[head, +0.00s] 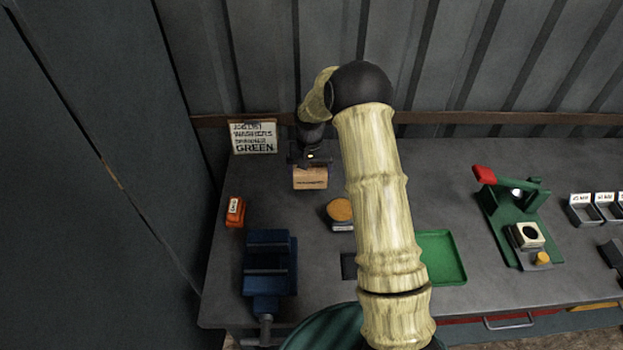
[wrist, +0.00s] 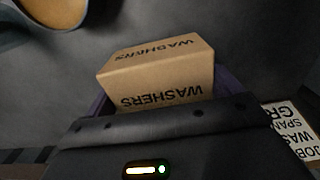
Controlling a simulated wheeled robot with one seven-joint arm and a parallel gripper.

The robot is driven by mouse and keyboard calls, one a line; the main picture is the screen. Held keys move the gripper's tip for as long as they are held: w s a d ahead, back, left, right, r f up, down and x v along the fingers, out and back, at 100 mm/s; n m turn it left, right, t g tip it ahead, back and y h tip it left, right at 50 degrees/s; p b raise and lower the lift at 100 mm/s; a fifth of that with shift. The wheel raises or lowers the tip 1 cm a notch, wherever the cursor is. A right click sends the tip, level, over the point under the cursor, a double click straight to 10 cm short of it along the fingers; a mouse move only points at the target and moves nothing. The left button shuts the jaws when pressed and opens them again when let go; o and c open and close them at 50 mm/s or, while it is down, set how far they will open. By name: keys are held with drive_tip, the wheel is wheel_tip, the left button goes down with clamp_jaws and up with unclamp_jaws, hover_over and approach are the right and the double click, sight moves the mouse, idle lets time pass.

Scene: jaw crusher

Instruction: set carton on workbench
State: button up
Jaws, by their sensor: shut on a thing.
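A small brown cardboard carton (head: 310,178) is at the far left part of the workbench (head: 300,230). In the wrist view the carton (wrist: 160,72) carries the word WASHERS on two faces. My gripper (head: 310,163) is above and behind the carton and is shut on it, with dark fingers along its sides. The grey bench top shows around the carton. I cannot tell whether the carton's underside touches the bench.
A sign (head: 254,137) stands at the back left. An orange box (head: 235,211), a blue vise (head: 269,268) and a round container with tan contents (head: 340,210) are nearby. A green tray (head: 441,257) and a green press (head: 511,215) are farther right.

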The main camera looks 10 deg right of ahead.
sight(311, 181)
drive_tip(key=shift+s, duration=0.1)
drive_tip(key=shift+f+p, duration=0.4)
drive_tip(key=shift+f, duration=1.4)
drive_tip(key=shift+f, duration=0.15)
drive_tip(key=o, duration=1.2)
wheel_tip(311, 181, up, 12)
drive_tip(key=shift+r+b, duration=0.15)
drive_tip(key=shift+b, duration=1.1)
